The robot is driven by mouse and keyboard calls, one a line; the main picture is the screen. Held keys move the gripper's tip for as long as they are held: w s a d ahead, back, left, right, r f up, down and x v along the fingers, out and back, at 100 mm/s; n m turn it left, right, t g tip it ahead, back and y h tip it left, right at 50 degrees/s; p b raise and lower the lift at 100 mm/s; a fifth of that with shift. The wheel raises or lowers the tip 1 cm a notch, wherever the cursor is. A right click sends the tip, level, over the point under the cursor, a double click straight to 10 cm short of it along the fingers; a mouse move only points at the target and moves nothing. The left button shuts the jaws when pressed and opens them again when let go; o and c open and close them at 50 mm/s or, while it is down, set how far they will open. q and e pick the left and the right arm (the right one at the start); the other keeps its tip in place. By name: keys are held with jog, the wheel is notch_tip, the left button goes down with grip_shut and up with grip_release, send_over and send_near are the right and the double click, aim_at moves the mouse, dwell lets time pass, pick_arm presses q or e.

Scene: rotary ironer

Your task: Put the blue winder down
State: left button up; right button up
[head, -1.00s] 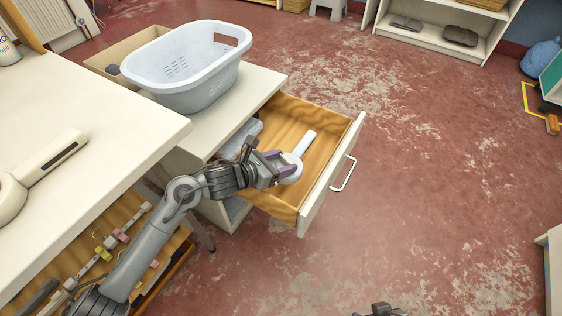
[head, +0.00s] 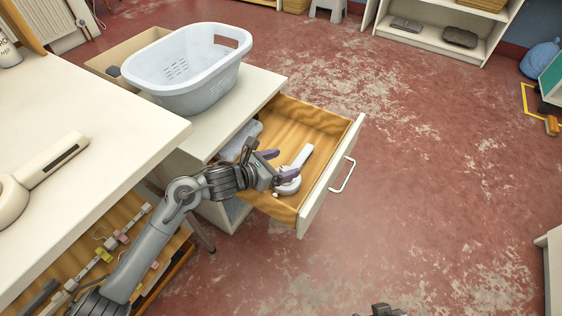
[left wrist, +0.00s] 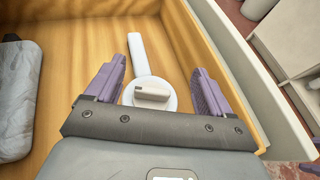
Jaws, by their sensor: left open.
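The winder (head: 293,177) looks white rather than blue, with a round body and a long flat arm. It lies in the open wooden drawer (head: 307,120). In the left wrist view the winder (left wrist: 141,62) lies between my spread fingers, with a small pale knob on its disc. My left gripper (head: 278,165) is open around it, with gaps on both sides; its purple fingers also show in the left wrist view (left wrist: 157,85). A dark piece at the bottom edge of the head view appears to be part of my right gripper (head: 386,310); its fingers are not clear.
A grey wrapped bundle (head: 240,142) lies at the drawer's left side. The drawer front (head: 331,178) has a metal handle (head: 344,176). A pale laundry basket (head: 190,70) stands on the cabinet.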

pick_arm(q)
jog(key=p+v, duration=0.3)
jog(key=v, duration=0.4)
jog(key=shift+s+a+r, duration=0.2)
jog(key=shift+r, duration=0.05)
